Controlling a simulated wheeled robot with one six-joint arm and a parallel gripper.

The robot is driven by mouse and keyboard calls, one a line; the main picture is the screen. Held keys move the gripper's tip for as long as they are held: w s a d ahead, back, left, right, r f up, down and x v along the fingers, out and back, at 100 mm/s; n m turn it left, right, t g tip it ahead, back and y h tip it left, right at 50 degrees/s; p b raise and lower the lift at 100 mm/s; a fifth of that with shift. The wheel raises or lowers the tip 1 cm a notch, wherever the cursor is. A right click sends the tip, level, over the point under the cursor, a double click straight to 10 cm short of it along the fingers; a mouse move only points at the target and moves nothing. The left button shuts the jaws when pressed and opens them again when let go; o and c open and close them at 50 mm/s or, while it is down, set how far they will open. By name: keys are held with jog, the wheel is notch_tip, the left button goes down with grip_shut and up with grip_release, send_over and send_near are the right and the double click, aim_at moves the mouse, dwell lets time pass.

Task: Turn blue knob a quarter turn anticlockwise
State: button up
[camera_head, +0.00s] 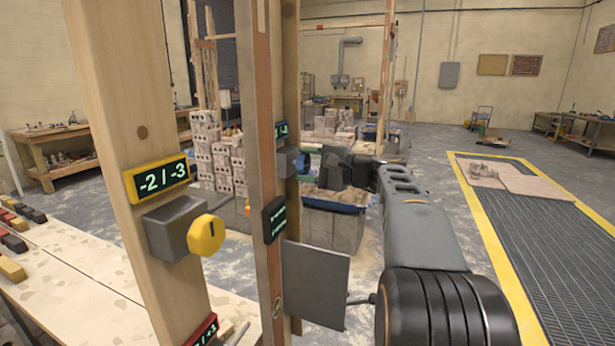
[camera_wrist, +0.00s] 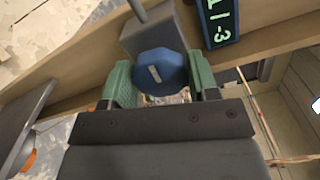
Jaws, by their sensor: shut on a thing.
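The blue knob (camera_wrist: 160,66) is in the middle of the wrist view, on a grey box (camera_wrist: 150,30) fixed to a wooden post. A short white mark shows on its face, near upright and slightly tilted in this view. My gripper (camera_wrist: 161,82) has its green fingers on both sides of the knob, shut on it. A blue-framed display (camera_wrist: 219,20) sits beside the box. In the head view the knob (camera_head: 303,162) is small and partly hidden, behind the near post, with my dark gripper (camera_head: 336,167) at it.
A yellow knob (camera_head: 205,235) on a grey box stands on the near wooden post (camera_head: 128,95), under a yellow-framed display (camera_head: 161,178). A grey plate (camera_head: 315,285) sticks out at the lower middle. Stacked blocks (camera_head: 215,155) and tubs (camera_head: 333,222) stand behind. Open floor lies right.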

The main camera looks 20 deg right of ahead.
jog(key=shift+n+b, duration=0.55)
jog(key=shift+n, duration=0.15)
jog(key=o, duration=0.9)
jog(key=v, duration=1.4)
jog(key=shift+w, duration=0.15)
